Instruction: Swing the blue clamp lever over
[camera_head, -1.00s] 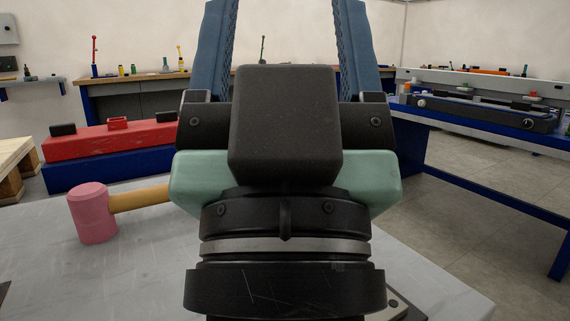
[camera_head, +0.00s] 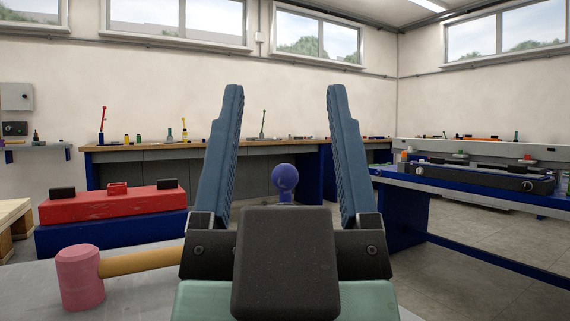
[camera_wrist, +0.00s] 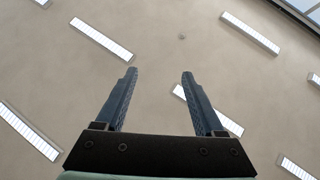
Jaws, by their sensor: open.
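A blue ball knob (camera_head: 285,178), which looks like the top of the blue clamp lever, shows in the head view between my two fingers. The rest of the lever below it is hidden behind the dark gripper body, and its distance from the fingers is hard to tell. My gripper (camera_head: 284,92) points upward with its fingers wide apart and nothing between them that they touch. In the wrist view the open gripper (camera_wrist: 159,74) is seen against the ceiling, with no lever in sight.
A pink mallet (camera_head: 80,277) with a wooden handle lies on the grey table (camera_head: 30,287) at the left. A red block (camera_head: 112,204) sits on a blue base behind it. A wooden-topped bench (camera_head: 160,147) runs along the back wall, and a blue bench (camera_head: 470,190) stands at the right.

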